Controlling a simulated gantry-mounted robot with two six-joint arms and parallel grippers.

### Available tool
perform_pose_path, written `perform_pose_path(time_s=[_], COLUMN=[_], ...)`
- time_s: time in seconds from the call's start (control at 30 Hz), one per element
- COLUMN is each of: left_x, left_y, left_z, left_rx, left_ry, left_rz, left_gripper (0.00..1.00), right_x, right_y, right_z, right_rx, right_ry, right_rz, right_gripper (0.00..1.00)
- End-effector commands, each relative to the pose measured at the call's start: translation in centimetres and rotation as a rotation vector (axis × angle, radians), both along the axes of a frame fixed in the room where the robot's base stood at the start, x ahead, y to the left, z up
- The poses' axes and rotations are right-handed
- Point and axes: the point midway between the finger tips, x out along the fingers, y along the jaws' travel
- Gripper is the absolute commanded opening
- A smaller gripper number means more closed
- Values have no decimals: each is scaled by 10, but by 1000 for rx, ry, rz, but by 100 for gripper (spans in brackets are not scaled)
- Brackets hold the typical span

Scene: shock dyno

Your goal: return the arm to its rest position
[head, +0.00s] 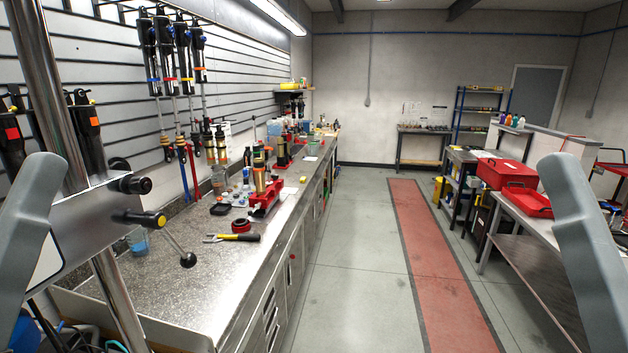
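A grey link of my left arm (25,215) stands at the left edge of the head view. A grey link of my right arm (585,245) stands at the right edge and runs down out of the picture. Neither gripper is in view, so I cannot see their fingers or whether they hold anything. Neither visible link touches anything that I can make out.
A machine with chrome columns (62,110) and black knobs stands close on the left. A long workbench (190,290) bears pliers (238,237), a red ring (240,224) and shock parts. The floor between is clear.

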Motion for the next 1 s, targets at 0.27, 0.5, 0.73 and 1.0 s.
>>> perform_pose_path(time_s=[0.27, 0.5, 0.73, 1.0], left_x=[0, 1, 1, 1], left_y=[0, 0, 0, 0], left_z=[154, 261, 293, 289], left_rx=[-1, -1, -2, -2], left_ry=[1, 1, 2, 1], left_rz=[-3, -3, -4, -4], left_gripper=[55, 55, 55, 55], right_x=[0, 0, 0, 0], right_y=[0, 0, 0, 0], right_z=[154, 261, 293, 289], right_rx=[0, 0, 0, 0], right_ry=[1, 1, 2, 2], right_rz=[0, 0, 0, 0], right_gripper=[100, 100, 100, 100])
